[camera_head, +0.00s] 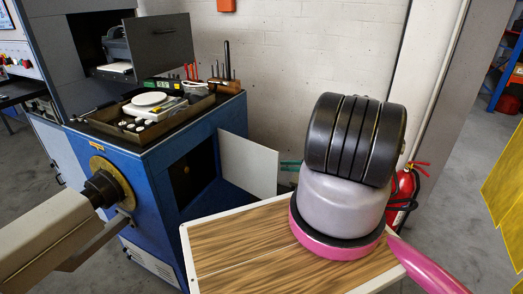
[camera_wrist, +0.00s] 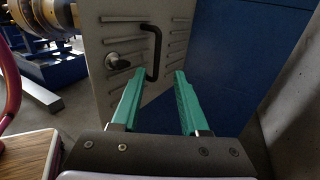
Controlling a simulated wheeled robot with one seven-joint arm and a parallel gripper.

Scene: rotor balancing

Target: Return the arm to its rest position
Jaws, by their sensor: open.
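My gripper (camera_wrist: 159,73) has two green fingers spread apart with nothing held between them. In the wrist view it points at a pale door panel (camera_wrist: 104,67) with a bent black handle (camera_wrist: 156,50). The lower end of the handle shows between the fingertips, and I cannot tell whether they touch it. In the head view my arm is folded above the wooden-topped deck, and only the green fingertips (camera_head: 290,163) show past it, beside the open pale door (camera_head: 247,163) of the blue cabinet. The rest of the gripper is hidden behind the arm.
The blue cabinet (camera_head: 168,165) stands at left centre with a tray (camera_head: 195,108) of parts on top. A red extinguisher (camera_head: 406,184) stands behind my arm.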

